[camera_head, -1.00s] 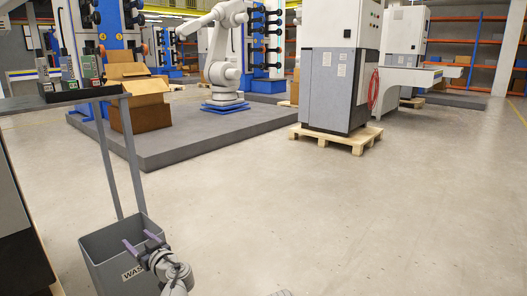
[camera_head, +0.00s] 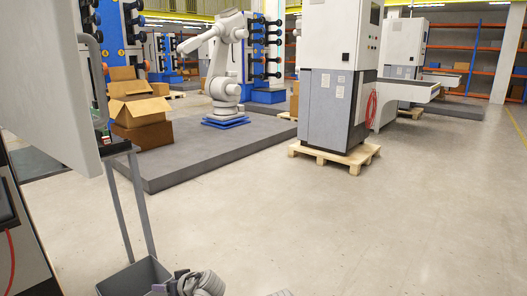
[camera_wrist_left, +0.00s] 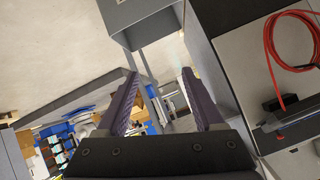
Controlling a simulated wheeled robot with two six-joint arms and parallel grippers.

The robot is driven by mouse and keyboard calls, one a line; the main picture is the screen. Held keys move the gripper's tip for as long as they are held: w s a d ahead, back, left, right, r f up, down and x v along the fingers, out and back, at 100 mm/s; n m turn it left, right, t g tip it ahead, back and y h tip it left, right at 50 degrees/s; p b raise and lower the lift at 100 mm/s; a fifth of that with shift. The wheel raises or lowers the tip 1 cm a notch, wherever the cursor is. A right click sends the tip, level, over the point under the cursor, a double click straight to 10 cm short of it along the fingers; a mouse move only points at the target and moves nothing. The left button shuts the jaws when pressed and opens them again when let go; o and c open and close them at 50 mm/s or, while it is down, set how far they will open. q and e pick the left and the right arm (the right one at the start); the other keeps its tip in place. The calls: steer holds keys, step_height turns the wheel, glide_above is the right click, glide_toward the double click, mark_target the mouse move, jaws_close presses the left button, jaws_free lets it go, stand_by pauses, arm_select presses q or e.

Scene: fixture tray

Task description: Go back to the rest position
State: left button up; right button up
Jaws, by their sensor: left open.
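My left gripper (camera_head: 170,284) is low at the bottom edge of the head view, over the rim of the grey waste bin (camera_head: 133,277). In the left wrist view its two purple fingers (camera_wrist_left: 163,100) stand wide apart with nothing between them. The bin also shows at the top of the wrist view (camera_wrist_left: 140,22). A small grey part of mine shows at the bottom edge of the head view; my right gripper is not visible.
A white panel (camera_head: 45,75) fills the upper left. A grey stand (camera_head: 130,190) rises behind the bin. A white machine (camera_head: 335,95) sits on a pallet. Open floor (camera_head: 330,220) lies ahead.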

arm_select(q)
steer(key=s+d+r+m+g+h+p, duration=0.3)
steer(key=s+d+r+p, duration=0.5)
steer(key=d+r+p, duration=0.3)
steer(key=s+d+r+m+g+h+p, duration=0.3)
steer(key=d+r+p, duration=0.7)
steer(key=p, duration=0.9)
steer(key=s+r+m+h, duration=0.2)
steer(key=s+m, duration=0.2)
steer(key=s, duration=0.1)
steer(key=shift+s+d+g+p, duration=0.15)
steer(key=shift+d+g+p, duration=0.15)
steer(key=shift+d+g, duration=0.1)
steer(key=shift+r, duration=0.1)
